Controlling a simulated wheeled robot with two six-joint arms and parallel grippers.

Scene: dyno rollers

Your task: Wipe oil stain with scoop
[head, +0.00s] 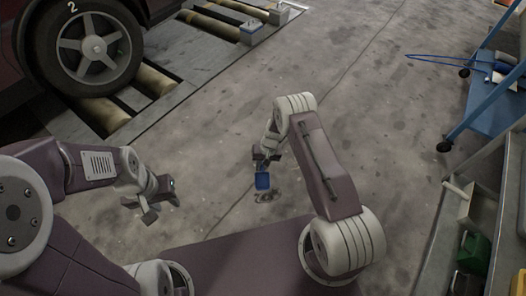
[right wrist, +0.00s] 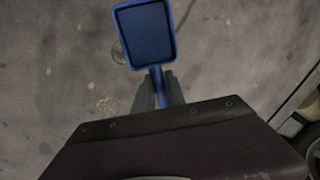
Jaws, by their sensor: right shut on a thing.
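The blue scoop (head: 262,181) is a shallow rectangular pan on a short handle. My right gripper (head: 264,158) is shut on its handle and holds it low over the floor. The right wrist view shows the scoop (right wrist: 145,34) pointing away, its handle between the fingers (right wrist: 158,90). A small dark patch (head: 265,197), which looks like the oil stain, lies on the floor just below the scoop in the head view. Part of a dark mark (right wrist: 118,52) shows beside the pan in the wrist view. I cannot tell whether the scoop touches the floor. My left gripper (head: 152,203) is empty, its fingers apart.
A car wheel (head: 92,46) stands on yellow rollers (head: 104,113) at the upper left. A blue cart (head: 484,110) with tools stands at the right. A green container (head: 473,252) sits on shelving at the lower right. The middle floor is clear.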

